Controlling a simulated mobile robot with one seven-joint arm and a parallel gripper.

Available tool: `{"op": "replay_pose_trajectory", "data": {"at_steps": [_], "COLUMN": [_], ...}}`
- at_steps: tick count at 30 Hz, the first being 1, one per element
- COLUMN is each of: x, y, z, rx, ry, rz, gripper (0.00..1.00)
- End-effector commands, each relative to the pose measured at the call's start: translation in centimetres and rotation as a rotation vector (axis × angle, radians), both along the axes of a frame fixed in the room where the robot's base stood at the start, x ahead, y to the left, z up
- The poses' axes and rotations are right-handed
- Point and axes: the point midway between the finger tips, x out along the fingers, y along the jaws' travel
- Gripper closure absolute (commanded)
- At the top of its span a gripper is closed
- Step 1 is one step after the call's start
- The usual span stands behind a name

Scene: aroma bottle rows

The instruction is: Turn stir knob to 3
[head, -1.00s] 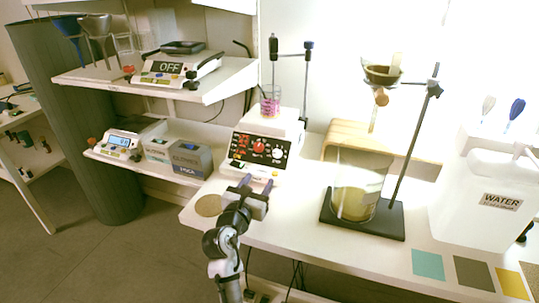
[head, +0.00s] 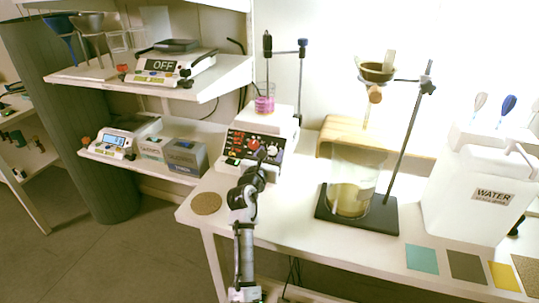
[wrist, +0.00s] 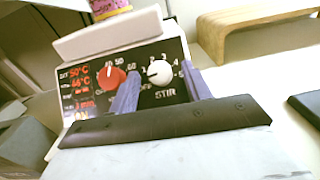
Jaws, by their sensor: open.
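The hotplate stirrer (head: 280,125) stands on the bench, its dark front panel facing me. In the wrist view, the white stir knob (wrist: 159,73) sits right of the red knob (wrist: 111,78), above the word STIR. Numbers, including 2 and 3, arc over the white knob. A dark mark shows on its left side; I cannot read its exact setting. My gripper (wrist: 160,69) is open, its two blue-purple fingers on either side of the white knob in the picture. I cannot tell whether they touch it. In the head view my gripper (head: 262,158) is in front of the panel.
A beaker of pink liquid (head: 264,104) stands on top of the stirrer. Grey boxes (head: 187,156) sit on the shelf to the left. To the right are a wooden stand (head: 385,146), a large beaker (head: 350,190) and a water container (head: 480,200).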

Motion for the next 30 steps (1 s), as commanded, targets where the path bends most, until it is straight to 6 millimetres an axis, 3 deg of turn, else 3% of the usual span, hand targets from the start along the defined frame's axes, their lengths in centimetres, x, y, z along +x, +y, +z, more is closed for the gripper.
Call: {"op": "replay_pose_trajectory", "data": {"at_steps": [7, 17, 30], "x": [0.05, 0.02, 0.10], "y": [-0.02, 0.00, 0.26], "z": [-0.02, -0.03, -0.23], "rx": [0.000, 0.000, 0.072], "ry": [0.000, 0.000, -0.023], "rz": [0.000, 0.000, -0.063], "gripper": [0.53, 0.96, 0.96]}}
